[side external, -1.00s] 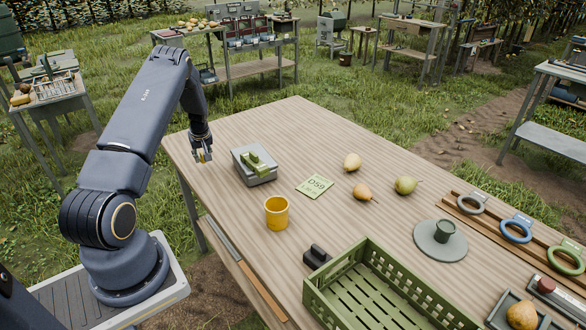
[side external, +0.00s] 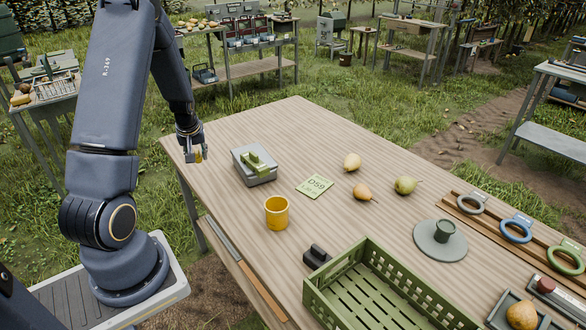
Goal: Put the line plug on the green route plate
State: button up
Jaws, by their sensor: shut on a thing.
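My gripper (side external: 197,157) is at the far left edge of the table, left of the grey box with the green handle. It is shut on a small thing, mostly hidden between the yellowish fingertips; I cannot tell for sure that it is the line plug. The pale green route plate (side external: 315,186), marked D59, lies flat and bare on the table, to the right of the grey box and well apart from my gripper.
The grey box (side external: 254,171) stands between my gripper and the plate. A yellow cup (side external: 277,215), several pears (side external: 406,185), a dark block (side external: 316,256), a green crate (side external: 322,294) and a grey disc (side external: 425,245) with a dark green cup are nearby.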

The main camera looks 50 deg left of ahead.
jog(key=w+d+m+t+h, duration=0.2)
jog(key=w+d+m, duration=0.7)
jog(key=w+d, duration=1.15)
send_near(317, 183)
jog(key=shift+w+a+f, duration=0.5)
jog(key=shift+a+f, duration=0.05)
jog(key=shift+f, duration=0.3)
jog(key=shift+w+a+f, duration=0.1)
jog(key=shift+w+f, duration=0.1)
jog(key=shift+f, duration=0.05)
jog(key=shift+w+f, duration=0.15)
jog(key=shift+f, duration=0.75)
jog(key=shift+w+f, duration=0.1)
jog(key=shift+f, duration=0.8)
jog(key=shift+f, duration=0.15)
jog(key=o, duration=0.8)
